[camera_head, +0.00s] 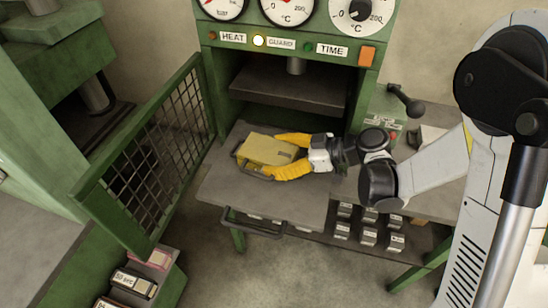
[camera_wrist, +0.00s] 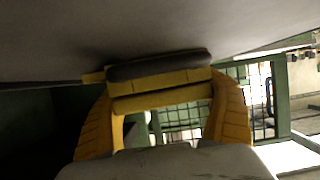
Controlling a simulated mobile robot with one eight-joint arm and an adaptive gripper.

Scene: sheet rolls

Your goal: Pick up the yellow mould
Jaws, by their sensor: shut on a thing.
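The yellow mould (camera_head: 268,150) is a flat yellow block with dark handles, over the grey plate in front of the green press. My gripper (camera_head: 279,156) comes from the right, its two yellow fingers closed on either side of the mould. In the wrist view the mould (camera_wrist: 162,88) spans between the fingers (camera_wrist: 168,105), with a dark handle along its edge. A grey surface lies close against it there. I cannot tell whether the mould rests on the plate or is slightly raised.
The grey plate (camera_head: 228,191) extends from the open press bay (camera_head: 290,88). A green mesh guard door (camera_head: 160,145) stands open at the left. A lever (camera_head: 405,101) is at the right. Small dark blocks (camera_head: 368,238) sit on a shelf below. Labelled boxes (camera_head: 133,284) stand lower left.

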